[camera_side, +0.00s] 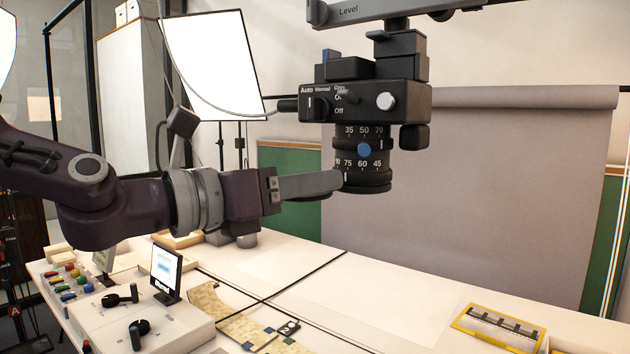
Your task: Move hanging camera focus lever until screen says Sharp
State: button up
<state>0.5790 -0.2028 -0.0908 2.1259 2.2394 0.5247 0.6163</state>
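The hanging camera (365,98) is a black body on an overhead arm, with its lens (362,170) pointing down at the table. The lens rings carry white numbers. A round blue knob (364,149) stands out from the front of the lens; I cannot tell whether it is the focus lever. My gripper (338,182) reaches in from the left, with its fingertips at the lower left of the lens. I cannot tell whether they touch it, and the finger gap is hidden side-on. A small screen (166,268) stands on the table at left, its text too small to read.
A control box (150,325) with black levers and a panel of coloured buttons (70,282) stand at front left. A patterned strip (235,318) and a yellow-framed scale (497,328) lie on the white table (370,295). A lit softbox (215,65) stands behind.

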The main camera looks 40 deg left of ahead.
jog(key=shift+w+d, duration=0.1)
jog(key=shift+w, duration=0.35)
jog(key=shift+c, duration=0.2)
grip_shut()
dwell(1.0)
